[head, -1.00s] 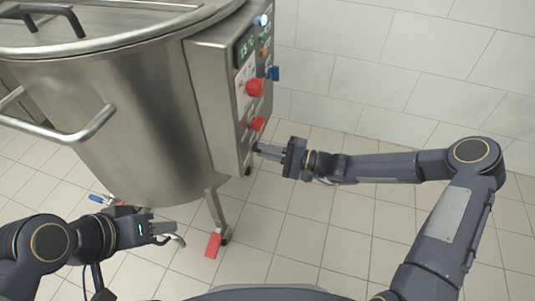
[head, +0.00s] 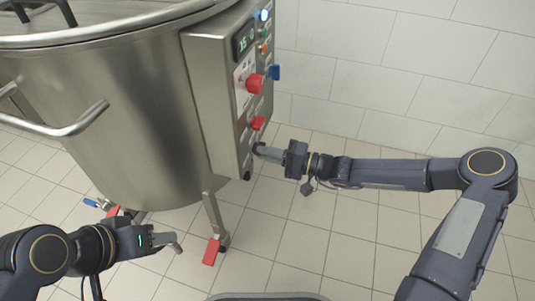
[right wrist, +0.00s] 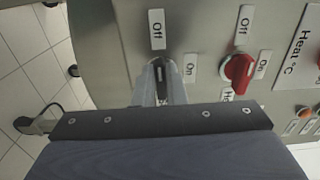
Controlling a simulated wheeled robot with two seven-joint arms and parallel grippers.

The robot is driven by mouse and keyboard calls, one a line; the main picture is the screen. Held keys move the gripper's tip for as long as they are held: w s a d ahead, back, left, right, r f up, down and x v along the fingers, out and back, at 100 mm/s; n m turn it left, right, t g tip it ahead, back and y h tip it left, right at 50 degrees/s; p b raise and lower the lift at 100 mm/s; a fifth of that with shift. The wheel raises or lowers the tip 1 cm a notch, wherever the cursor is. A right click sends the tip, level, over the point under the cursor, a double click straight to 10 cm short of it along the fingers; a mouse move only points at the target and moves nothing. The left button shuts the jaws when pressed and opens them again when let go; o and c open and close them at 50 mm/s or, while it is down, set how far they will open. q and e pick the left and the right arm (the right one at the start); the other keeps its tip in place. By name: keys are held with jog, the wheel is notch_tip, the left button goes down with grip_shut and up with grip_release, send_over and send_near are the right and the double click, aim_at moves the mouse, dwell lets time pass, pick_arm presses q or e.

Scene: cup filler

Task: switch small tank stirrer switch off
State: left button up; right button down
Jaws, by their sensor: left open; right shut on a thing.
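The steel tank (head: 130,110) carries a control box (head: 215,95) on its right side. My right gripper (head: 262,153) is at the lowest part of the box's panel. In the right wrist view its fingers (right wrist: 160,88) are shut on a small black switch knob (right wrist: 159,66). "Off" and "On" labels stand around that knob. The knob seems to point roughly toward "Off", but the fingers partly hide it. My left gripper (head: 175,243) is open and empty, low beside the tank's legs.
A red knob (right wrist: 238,70) with its own Off and On labels sits beside the held knob. Higher on the panel are a red knob (head: 255,83), a blue knob (head: 274,72) and a display (head: 245,42).

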jog(key=c, duration=1.5)
grip_release()
jog(key=shift+d, duration=0.1)
jog(key=shift+p+v, duration=1.15)
jog(key=shift+v, duration=2.7)
